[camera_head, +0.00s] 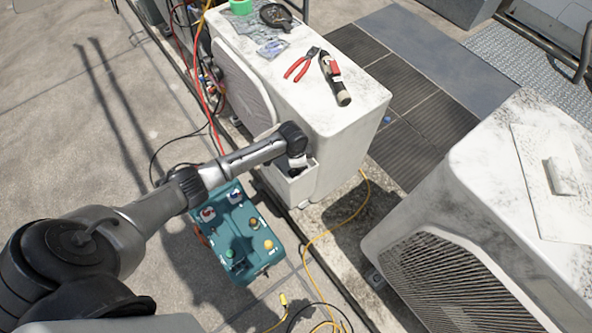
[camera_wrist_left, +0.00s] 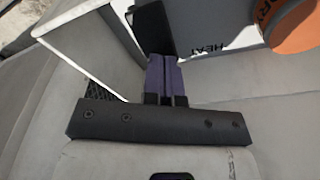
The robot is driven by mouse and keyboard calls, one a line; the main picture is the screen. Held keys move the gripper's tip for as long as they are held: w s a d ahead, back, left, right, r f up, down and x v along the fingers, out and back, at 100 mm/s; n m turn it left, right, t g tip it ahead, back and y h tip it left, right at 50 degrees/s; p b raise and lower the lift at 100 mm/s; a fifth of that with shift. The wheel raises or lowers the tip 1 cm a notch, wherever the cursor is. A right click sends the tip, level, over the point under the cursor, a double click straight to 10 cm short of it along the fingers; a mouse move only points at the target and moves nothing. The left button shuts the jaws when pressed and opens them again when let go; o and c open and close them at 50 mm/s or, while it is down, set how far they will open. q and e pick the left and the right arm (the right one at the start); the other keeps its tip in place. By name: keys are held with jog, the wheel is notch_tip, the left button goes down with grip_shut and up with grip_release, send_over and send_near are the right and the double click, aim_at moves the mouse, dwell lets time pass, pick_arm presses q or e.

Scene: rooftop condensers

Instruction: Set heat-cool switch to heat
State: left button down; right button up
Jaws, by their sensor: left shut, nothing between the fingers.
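In the left wrist view my left gripper (camera_wrist_left: 166,62) is shut with nothing between its fingers. Its tips are at the lower edge of a black piece (camera_wrist_left: 154,28), which looks like the switch lever; I cannot tell whether they touch. In the head view my left arm reaches into an open white box (camera_head: 290,185) on the side of a condenser (camera_head: 335,125); the fingers and the switch are hidden there. My right gripper is not in view.
An orange knob (camera_wrist_left: 291,26) sits right of the HEAT label. Red-handled pliers (camera_head: 299,66) and a red-and-black tool (camera_head: 335,78) lie on the condenser. A teal case (camera_head: 218,238) stands below my arm. A yellow cable (camera_head: 318,238) and hoses cross the ground. A second condenser (camera_head: 480,190) stands right.

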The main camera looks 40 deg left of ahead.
pick_arm(q)
jog(key=shift+f, duration=0.5)
jog(key=shift+r, duration=0.1)
jog(key=shift+s+r+p, duration=0.1)
jog(key=shift+r+p, duration=1.4)
jog(key=shift+p, duration=0.1)
jog(key=shift+r+p, duration=0.8)
jog(key=shift+p, duration=0.15)
jog(key=shift+r+p, duration=1.15)
jog(key=shift+p, duration=0.2)
